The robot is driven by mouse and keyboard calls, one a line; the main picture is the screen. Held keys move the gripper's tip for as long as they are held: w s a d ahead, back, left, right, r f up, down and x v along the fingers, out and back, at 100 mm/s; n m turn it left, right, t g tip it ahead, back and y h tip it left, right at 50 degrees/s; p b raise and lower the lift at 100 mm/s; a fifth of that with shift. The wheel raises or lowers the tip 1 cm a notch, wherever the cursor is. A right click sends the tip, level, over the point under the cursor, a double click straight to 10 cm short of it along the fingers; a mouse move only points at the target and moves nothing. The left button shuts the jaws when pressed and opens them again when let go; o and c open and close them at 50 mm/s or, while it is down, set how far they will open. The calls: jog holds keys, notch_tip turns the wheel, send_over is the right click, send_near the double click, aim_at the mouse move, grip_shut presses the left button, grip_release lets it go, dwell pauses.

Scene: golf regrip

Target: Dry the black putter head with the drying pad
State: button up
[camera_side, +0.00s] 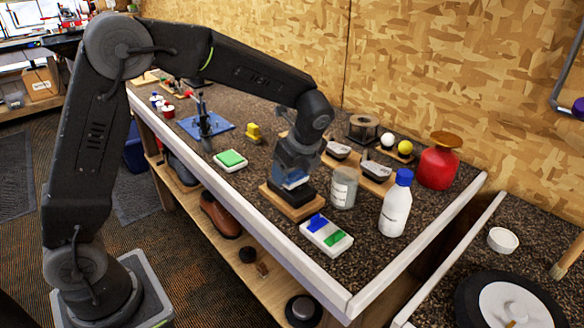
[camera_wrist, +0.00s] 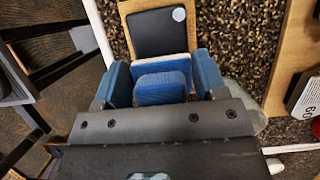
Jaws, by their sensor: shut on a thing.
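The black putter head (camera_side: 291,194) lies on a small wooden board (camera_side: 290,207) near the bench's front edge. In the wrist view the black putter head (camera_wrist: 157,34), with a pale round spot, shows ahead of the jaws. My gripper (camera_side: 293,180) points down just above it. In the wrist view my gripper's blue jaws (camera_wrist: 164,78) are shut on a blue pad with a white layer (camera_wrist: 160,87). The pad's far edge overlaps the near part of the head. Its underside is hidden, so I cannot tell whether it touches the head.
A white tray with blue and green pieces (camera_side: 337,246) stands in front, and a white tray with a green pad (camera_side: 230,167) stands left. A glass jar (camera_side: 343,188), a white bottle (camera_side: 396,207) and a board with metal heads (camera_side: 376,183) crowd the right side.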

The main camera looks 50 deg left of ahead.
jog(key=shift+c, duration=0.8)
jog(key=shift+f, duration=0.6)
jog(key=shift+w, duration=0.1)
jog(key=shift+w+r, duration=0.1)
jog(key=shift+w, duration=0.4)
jog(key=shift+s, duration=1.15)
jog(key=shift+w, duration=1.15)
jog(key=shift+s+f, duration=0.25)
jog(key=shift+s, duration=0.95)
